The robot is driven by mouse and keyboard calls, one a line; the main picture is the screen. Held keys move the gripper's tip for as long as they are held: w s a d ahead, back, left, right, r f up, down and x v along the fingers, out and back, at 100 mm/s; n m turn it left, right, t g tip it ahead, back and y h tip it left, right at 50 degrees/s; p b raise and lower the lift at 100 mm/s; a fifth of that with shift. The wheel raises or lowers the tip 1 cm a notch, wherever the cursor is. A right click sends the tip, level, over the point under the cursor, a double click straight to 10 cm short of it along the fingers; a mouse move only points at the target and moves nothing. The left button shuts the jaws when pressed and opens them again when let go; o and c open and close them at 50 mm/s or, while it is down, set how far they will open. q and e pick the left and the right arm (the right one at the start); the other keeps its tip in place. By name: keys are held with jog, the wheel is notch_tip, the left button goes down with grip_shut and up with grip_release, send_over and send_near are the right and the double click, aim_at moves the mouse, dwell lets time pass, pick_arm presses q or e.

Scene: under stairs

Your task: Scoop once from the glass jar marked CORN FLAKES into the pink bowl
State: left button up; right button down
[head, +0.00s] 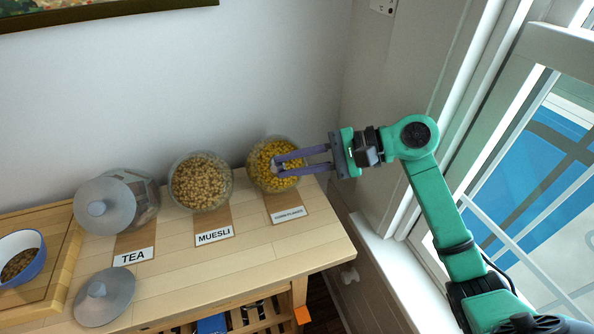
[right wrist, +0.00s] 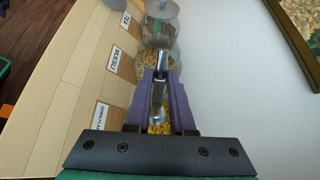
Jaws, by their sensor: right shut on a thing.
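The glass jar marked CORN FLAKES (head: 265,182) stands lidless at the right end of the wooden top, full of yellow flakes. Its label (head: 288,215) lies in front. My right gripper (head: 279,165) reaches in from the right, its purple fingers over the jar mouth. It is shut on a small metal scoop (right wrist: 160,68), which shows between the fingers in the right wrist view; its far end is hard to make out in the head view. The flakes also show below the fingers in the right wrist view (right wrist: 160,129). No pink bowl and no left gripper are in view.
The open MUESLI jar (head: 201,182) stands left of the corn flakes. A blue-and-white bowl (head: 30,242) sits on a board at far left. A window is at right.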

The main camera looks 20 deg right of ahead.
jog(key=w+f+b, duration=0.4)
jog(key=shift+w+a+f, duration=0.15)
jog(key=shift+w+f, duration=0.05)
jog(key=shift+w, duration=0.1)
jog(key=shift+w+f+b, duration=0.15)
jog(key=shift+w+b, duration=0.2)
jog(key=shift+w+f+b, duration=0.3)
jog(key=shift+b, duration=0.4)
jog(key=shift+r, duration=0.1)
dwell(0.4)
